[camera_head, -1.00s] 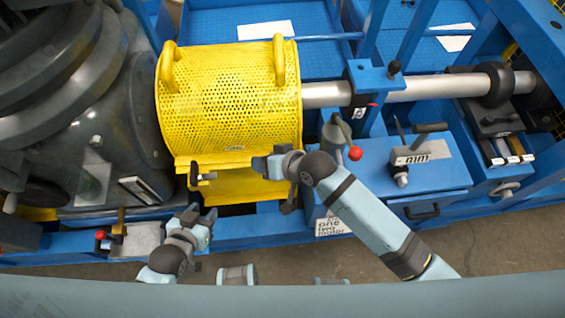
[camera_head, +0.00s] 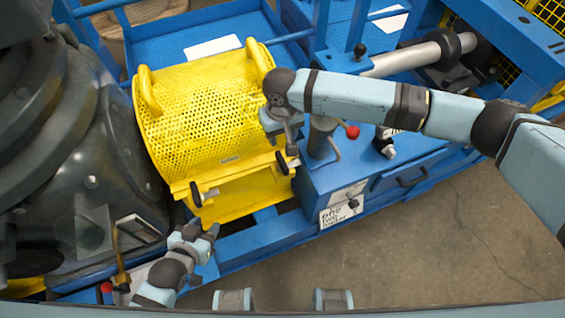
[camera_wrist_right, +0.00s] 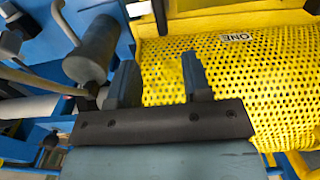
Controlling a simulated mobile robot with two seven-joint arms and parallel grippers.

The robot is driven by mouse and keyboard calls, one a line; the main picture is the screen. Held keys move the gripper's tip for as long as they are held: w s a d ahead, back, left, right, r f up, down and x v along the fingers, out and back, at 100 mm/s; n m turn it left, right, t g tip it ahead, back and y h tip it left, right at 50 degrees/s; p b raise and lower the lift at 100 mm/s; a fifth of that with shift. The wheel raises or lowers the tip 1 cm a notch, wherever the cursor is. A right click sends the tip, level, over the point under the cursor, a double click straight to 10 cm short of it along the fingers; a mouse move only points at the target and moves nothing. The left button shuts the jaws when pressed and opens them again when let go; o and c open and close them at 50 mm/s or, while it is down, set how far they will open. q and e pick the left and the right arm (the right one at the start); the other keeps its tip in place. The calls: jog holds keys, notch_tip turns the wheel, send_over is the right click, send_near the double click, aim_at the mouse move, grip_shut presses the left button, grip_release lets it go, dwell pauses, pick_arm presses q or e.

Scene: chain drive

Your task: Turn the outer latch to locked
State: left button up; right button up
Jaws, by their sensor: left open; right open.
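The yellow perforated guard (camera_head: 200,122) has two small latches with black handles on its front lower edge. The left latch (camera_head: 200,194) stands slightly tilted from vertical. The right latch (camera_head: 287,162) is partly hidden below my right gripper (camera_head: 285,138); I cannot tell its exact angle. I cannot tell for sure which is the outer one. In the right wrist view, my right gripper (camera_wrist_right: 160,82) is open and empty, with the mesh beyond its fingers and a black latch-like part (camera_wrist_right: 158,14) at the top. My left gripper (camera_head: 205,232) is open and empty below the left latch.
A grey post and red-knobbed lever (camera_head: 351,132) stand just right of my right gripper. A blue cabinet (camera_head: 350,185) is at the right. The dark motor housing (camera_head: 75,150) fills the left. Open floor (camera_head: 440,235) lies at the lower right.

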aim_at(282, 160)
notch_tip(282, 160, down, 14)
jog(key=shift+r+p, duration=0.15)
jog(key=shift+p, duration=0.2)
grip_shut()
